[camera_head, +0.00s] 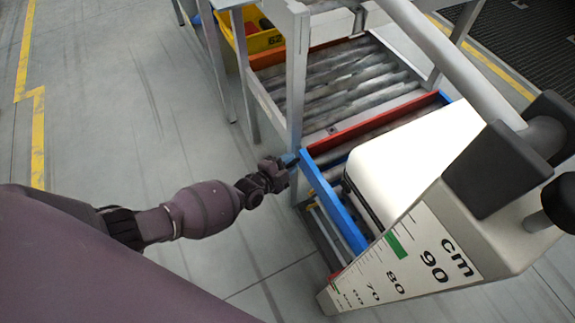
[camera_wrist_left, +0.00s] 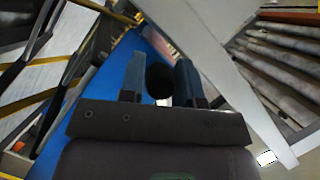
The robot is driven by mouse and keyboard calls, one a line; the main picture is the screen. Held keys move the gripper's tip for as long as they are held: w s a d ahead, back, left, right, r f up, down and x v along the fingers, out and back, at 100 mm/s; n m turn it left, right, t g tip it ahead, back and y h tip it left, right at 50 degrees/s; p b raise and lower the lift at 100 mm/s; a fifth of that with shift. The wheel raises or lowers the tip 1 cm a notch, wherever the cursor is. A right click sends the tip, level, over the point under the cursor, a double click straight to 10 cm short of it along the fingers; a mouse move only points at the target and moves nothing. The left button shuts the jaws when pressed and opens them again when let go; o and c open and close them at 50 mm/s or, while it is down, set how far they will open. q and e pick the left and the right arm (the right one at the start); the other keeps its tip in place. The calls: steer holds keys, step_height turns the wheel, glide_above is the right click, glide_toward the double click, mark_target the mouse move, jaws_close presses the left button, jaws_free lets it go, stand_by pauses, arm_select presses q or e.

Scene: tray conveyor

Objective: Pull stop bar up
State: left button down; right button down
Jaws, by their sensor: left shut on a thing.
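A blue bar (camera_head: 333,203) runs along the near end of the roller conveyor. In the left wrist view it is a broad blue surface (camera_wrist_left: 100,85) behind the fingers. My left gripper (camera_head: 287,163) is at the bar's far left corner, beside the conveyor frame's leg. In the left wrist view its two fingers (camera_wrist_left: 159,80) are shut on a dark, round piece, which looks like the stop bar's handle. How that piece joins the blue bar is hidden. My right gripper is not in view.
The conveyor's rollers (camera_head: 345,80) lie behind a red strip (camera_head: 378,128). A grey frame leg (camera_head: 294,90) stands close to my left gripper. A yellow bin (camera_head: 262,40) is at the back. The grey floor (camera_head: 130,110) to the left is clear.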

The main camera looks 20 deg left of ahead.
arm_select(q)
steer(key=shift+w+r, duration=0.1)
steer(key=shift+r, duration=0.15)
steer(key=c, duration=1.2)
jaws_free()
steer(key=o, duration=0.4)
steer(key=shift+r, duration=0.1)
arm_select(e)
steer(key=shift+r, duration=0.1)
arm_select(q)
steer(key=shift+s+a+r, duration=0.1)
steer(key=shift+s+a, duration=0.1)
steer(key=shift+s, duration=0.3)
steer(key=p+v, duration=0.3)
steer(key=v, duration=0.7)
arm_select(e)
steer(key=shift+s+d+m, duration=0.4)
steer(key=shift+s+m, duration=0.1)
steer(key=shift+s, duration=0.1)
